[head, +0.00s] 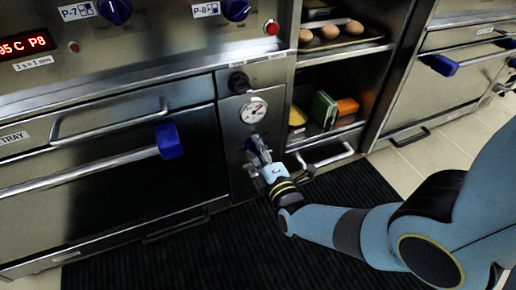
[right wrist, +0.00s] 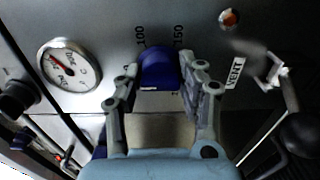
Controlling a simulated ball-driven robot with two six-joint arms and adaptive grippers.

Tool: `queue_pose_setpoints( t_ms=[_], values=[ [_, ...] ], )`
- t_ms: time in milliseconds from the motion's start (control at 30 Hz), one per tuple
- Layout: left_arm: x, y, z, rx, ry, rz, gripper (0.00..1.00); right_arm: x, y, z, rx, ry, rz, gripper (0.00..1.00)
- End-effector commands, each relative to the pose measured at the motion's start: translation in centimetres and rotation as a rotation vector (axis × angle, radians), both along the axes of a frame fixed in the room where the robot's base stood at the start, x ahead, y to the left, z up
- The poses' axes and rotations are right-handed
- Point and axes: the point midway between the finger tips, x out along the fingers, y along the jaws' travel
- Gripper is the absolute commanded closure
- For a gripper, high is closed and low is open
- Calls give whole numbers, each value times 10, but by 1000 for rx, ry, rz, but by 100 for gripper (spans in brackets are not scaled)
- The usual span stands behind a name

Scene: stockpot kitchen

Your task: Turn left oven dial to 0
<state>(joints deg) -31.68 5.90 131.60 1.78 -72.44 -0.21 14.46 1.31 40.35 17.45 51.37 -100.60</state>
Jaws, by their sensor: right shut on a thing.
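A blue oven dial (right wrist: 158,68) sits on the metal panel, with the printed marks 100 and 150 above it. A pale line shows near its lower edge. My right gripper (right wrist: 162,78) has one finger on each side of this dial and is shut on it. In the head view my right gripper (head: 258,152) reaches the narrow panel below the round gauge (head: 253,110) and largely hides the dial. No 0 mark is readable. My left gripper is not in view.
A black knob (head: 238,83) sits above the gauge. A blue-ended oven handle (head: 168,140) is to the left. An open shelf with a green box (head: 323,109) and a tray of buns (head: 330,33) is to the right. A dark mat (head: 240,250) covers the floor.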

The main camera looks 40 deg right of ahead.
Motion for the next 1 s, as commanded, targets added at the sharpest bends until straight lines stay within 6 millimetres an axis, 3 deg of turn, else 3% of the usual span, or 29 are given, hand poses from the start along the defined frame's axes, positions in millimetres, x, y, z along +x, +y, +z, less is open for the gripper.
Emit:
queue_pose_setpoints(
  t_ms=[267,300,433,767,1000],
  values=[
    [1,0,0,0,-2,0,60,-2,1,-3,0,9,2,94],
    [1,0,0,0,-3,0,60,-2,1,-3,0,9,2,56],
    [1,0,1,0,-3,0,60,-2,1,-3,1,7,1,41],
    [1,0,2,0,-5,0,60,-6,1,-2,0,4,1,41],
    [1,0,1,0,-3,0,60,-49,12,-2,0,6,1,41]
  ],
)
